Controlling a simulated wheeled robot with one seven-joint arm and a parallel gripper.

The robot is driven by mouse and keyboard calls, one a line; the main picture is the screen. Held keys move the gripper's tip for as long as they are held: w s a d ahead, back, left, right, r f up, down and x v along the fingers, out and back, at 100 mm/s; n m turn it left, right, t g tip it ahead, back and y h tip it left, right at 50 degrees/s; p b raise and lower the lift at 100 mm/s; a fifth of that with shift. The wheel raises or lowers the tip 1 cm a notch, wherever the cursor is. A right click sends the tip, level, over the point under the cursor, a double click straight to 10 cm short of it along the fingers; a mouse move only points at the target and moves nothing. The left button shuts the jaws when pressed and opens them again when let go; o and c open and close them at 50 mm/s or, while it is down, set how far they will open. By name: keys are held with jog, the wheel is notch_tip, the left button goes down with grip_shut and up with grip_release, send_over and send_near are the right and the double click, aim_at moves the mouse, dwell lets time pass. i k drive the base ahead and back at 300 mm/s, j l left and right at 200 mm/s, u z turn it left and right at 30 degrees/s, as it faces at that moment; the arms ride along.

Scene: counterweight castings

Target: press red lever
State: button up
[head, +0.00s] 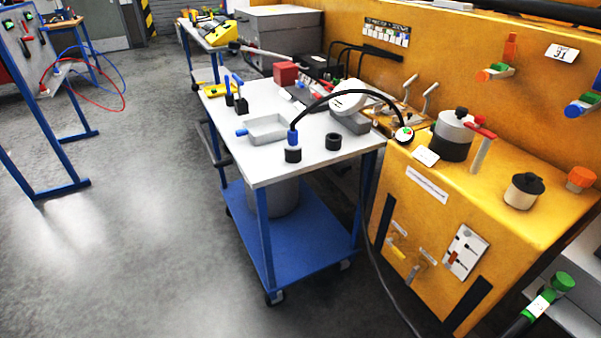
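Several red or orange-red handles show, and I cannot tell which one is the task's red lever. A small red handle (28,41) sits on the panel at the far left. My gripper is not in view, and nothing is seen touching these handles.
A blue trolley with a white top (285,170) stands left of the machine, carrying a tray, pegs and a red box (286,73). A black cable (384,285) hangs to the floor between them. A blue-legged frame (45,150) stands left. The grey floor (150,240) is clear.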

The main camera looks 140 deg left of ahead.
aim_at(314, 94)
jog(key=u, duration=5)
jog(key=i+l+u, duration=0.1)
jog(key=i+l, duration=0.4)
jog(key=i, duration=0.2)
jog(key=i+l+u, duration=0.1)
jog(key=i+l, duration=0.45)
jog(key=i, duration=0.15)
